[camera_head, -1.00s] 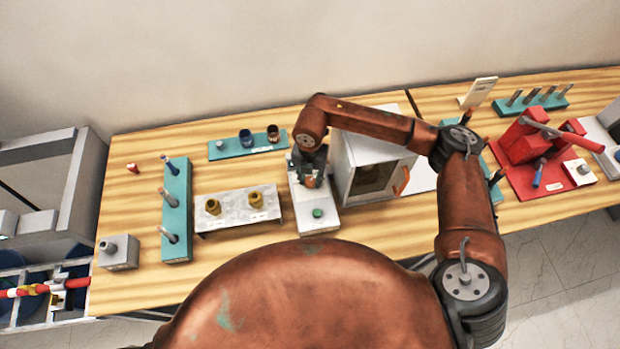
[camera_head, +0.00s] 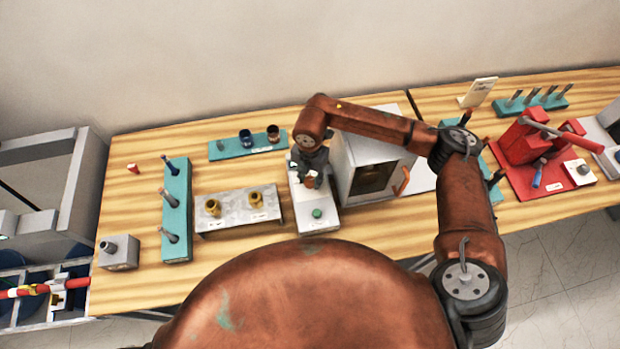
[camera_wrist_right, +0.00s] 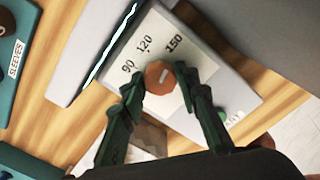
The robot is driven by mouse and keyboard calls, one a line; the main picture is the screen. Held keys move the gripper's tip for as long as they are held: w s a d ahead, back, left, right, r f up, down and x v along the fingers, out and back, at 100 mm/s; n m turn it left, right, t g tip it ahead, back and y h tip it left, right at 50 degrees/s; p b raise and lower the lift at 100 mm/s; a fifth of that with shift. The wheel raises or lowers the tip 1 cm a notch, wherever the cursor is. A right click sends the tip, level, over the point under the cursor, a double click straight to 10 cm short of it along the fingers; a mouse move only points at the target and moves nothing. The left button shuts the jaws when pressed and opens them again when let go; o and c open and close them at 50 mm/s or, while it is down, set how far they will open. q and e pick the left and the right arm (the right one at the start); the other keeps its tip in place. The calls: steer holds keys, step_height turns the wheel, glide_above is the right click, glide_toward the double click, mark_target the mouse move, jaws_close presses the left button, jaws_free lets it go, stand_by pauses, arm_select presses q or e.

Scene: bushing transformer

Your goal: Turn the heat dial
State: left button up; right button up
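The heat dial (camera_wrist_right: 158,77) is an orange, many-sided knob with a white pointer mark, on a pale panel marked 90, 120 and 150. Its pointer slants to the upper right, roughly toward the 150 side. My right gripper (camera_wrist_right: 157,82) has one dark finger on each side of the dial, and both tips appear to touch it. My left gripper is not in view.
A white oven-like cabinet (camera_head: 345,163) with an orange handle stands right of the control box. A metal stand (camera_head: 236,222) with two brass-coloured pieces is on the left. Teal racks (camera_head: 177,225) and a red press (camera_head: 520,146) are farther out. Bare wood shows at the front left.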

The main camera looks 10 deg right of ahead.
mark_target(309, 181)
steer(key=o, duration=0.4)
step_height(309, 181, up, 12)
stand_by(0.6)
steer(key=shift+a, duration=0.15)
stand_by(0.3)
